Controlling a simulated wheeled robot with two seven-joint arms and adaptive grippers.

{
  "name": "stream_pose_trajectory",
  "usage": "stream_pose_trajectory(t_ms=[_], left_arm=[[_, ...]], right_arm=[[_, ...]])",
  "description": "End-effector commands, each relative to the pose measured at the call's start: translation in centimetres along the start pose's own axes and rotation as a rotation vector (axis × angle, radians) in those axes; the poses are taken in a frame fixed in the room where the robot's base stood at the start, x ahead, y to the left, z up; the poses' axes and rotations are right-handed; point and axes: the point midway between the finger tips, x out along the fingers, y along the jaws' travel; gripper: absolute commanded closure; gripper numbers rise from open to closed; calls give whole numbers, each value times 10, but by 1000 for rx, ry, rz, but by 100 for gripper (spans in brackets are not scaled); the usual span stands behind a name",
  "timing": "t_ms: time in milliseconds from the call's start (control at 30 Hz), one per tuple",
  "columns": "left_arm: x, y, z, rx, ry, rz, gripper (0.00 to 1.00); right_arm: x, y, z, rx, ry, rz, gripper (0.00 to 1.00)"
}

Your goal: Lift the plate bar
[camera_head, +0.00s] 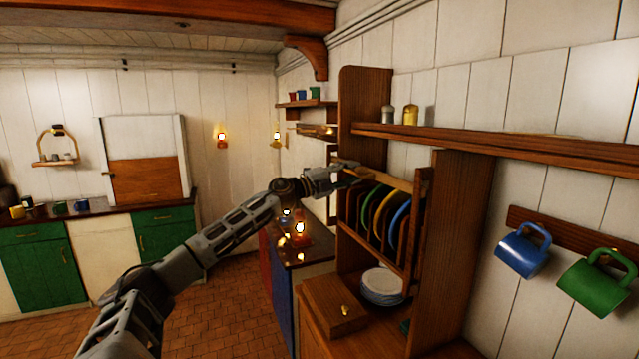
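A wooden plate rack (424,225) stands on the right wall unit, with several coloured plates upright in it, among them a blue plate (399,224) and a yellow plate (381,214). A wooden bar (396,181) runs across the top front of the rack, above the plates. Another bar (370,249) crosses lower down in front of them. My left gripper (350,176) is at the left end of the upper bar. Its fingers are small and dark here, so I cannot tell whether they are closed on the bar. My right gripper is not in view.
A stack of white plates (382,286) sits below the rack beside a wooden box (333,304). A shelf (480,142) with shakers runs above. Blue (522,251) and green mugs (597,283) hang at right. A lit lantern (299,232) stands on the counter behind my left arm.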

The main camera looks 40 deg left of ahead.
Motion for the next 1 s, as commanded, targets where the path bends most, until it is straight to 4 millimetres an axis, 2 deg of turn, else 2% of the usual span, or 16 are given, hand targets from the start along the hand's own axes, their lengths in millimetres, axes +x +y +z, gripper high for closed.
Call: stream_pose_trajectory(t_ms=[1000], left_arm=[[-29, 1, -1, 0, 1, 1, 66]], right_arm=[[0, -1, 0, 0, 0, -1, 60]])
